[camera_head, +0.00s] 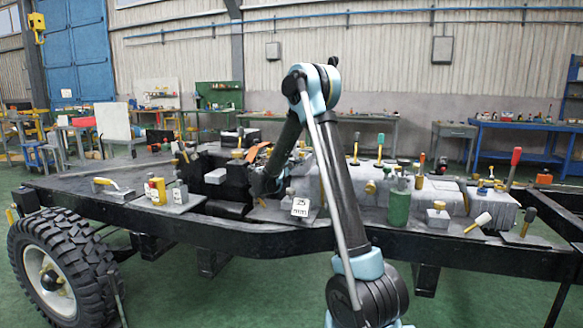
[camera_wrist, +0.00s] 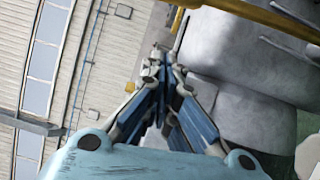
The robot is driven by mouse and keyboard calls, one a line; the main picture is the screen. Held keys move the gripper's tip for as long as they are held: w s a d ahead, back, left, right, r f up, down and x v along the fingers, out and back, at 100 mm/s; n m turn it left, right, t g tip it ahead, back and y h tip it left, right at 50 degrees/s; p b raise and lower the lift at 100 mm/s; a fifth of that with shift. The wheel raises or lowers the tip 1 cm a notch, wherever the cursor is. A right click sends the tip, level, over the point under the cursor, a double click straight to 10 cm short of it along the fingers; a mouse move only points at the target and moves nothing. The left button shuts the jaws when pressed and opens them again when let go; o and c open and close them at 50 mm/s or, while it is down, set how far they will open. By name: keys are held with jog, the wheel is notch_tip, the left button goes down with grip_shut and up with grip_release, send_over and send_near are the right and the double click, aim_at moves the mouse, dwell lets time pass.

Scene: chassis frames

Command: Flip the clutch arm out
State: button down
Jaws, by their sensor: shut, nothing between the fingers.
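My gripper (camera_wrist: 160,62) is shut and empty in the wrist view, its fingertips close together. A brass-coloured bar (camera_wrist: 255,16) crosses the top right of that view, just beyond the fingertips. A thin grey rod (camera_wrist: 180,32) stands by the tips; I cannot tell whether they touch it. I cannot tell which part is the clutch arm; the bar or rod may belong to it. In the head view my forearm reaches down to the left of the chassis middle, and the fingertips cannot be made out there. An orange piece (camera_head: 257,151) lies near my wrist.
The black chassis frame (camera_head: 240,233) carries a grey gearbox-like block (camera_head: 450,195), several levers including a red-handled one (camera_head: 515,157), a green bottle (camera_head: 399,206) and a white number card (camera_head: 300,207). Rounded grey casing (camera_wrist: 250,90) fills the wrist view's right side. Green floor is clear in front.

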jog(key=d, duration=0.2)
jog(key=s+d, duration=0.1)
jog(key=d, duration=0.1)
jog(key=shift+s+d+r, duration=0.1)
jog(key=shift+d+r, duration=0.05)
jog(key=shift+r, duration=0.05)
jog(key=shift+d, duration=0.1)
jog(key=s+d+m+y, duration=0.1)
jog(key=s+d+m, duration=0.1)
jog(key=d, duration=0.4)
jog(key=s+d+m+g+y, duration=0.1)
jog(key=s+d+m, duration=0.2)
jog(key=d, duration=0.4)
jog(key=shift+r+m, duration=0.25)
jog(key=shift+m, duration=0.05)
